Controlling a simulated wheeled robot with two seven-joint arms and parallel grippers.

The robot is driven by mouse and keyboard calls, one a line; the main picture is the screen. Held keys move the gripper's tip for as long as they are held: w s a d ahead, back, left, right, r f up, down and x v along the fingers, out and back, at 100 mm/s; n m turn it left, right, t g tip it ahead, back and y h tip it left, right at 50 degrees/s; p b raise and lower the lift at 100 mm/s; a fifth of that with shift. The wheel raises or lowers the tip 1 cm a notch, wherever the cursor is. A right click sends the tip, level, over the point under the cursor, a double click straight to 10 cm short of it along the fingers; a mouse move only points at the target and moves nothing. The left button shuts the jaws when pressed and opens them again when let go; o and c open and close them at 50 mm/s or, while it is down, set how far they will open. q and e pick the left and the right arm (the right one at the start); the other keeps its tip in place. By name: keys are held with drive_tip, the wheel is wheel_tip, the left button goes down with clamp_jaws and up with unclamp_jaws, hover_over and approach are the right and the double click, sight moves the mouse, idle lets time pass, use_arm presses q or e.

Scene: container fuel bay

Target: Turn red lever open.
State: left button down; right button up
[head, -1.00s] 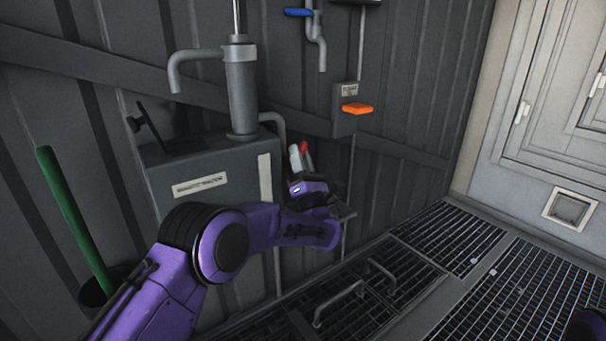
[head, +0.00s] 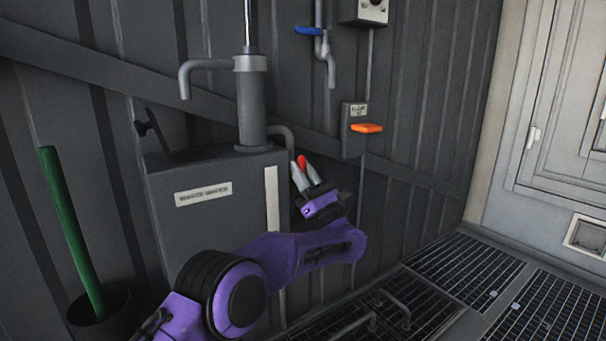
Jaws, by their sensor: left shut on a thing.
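The red lever (head: 302,162) shows as a small red tip at the right side of the grey tank (head: 215,215), under the bent pipe. My left gripper (head: 307,176) is at the lever, its two grey fingers pointing up and to the left. It is shut on the red lever, whose red end shows between and just beyond the fingertips. The rest of the lever is hidden by the fingers and the purple wrist. My right gripper is out of view.
A grey hand pump (head: 251,105) stands on the tank. An orange lever (head: 367,128) on a wall box and a blue valve handle (head: 307,31) are on the wall to the right. A green stick (head: 72,230) stands in a dark bucket (head: 101,315) at left. Floor grating (head: 460,268) lies right.

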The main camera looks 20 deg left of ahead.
use_arm(q)
drive_tip(key=shift+r, duration=0.1)
drive_tip(key=c, duration=1.1)
unclamp_jaws()
drive_tip(key=shift+d, duration=0.15)
drive_tip(key=shift+o, duration=0.2)
drive_tip(key=shift+r, duration=0.1)
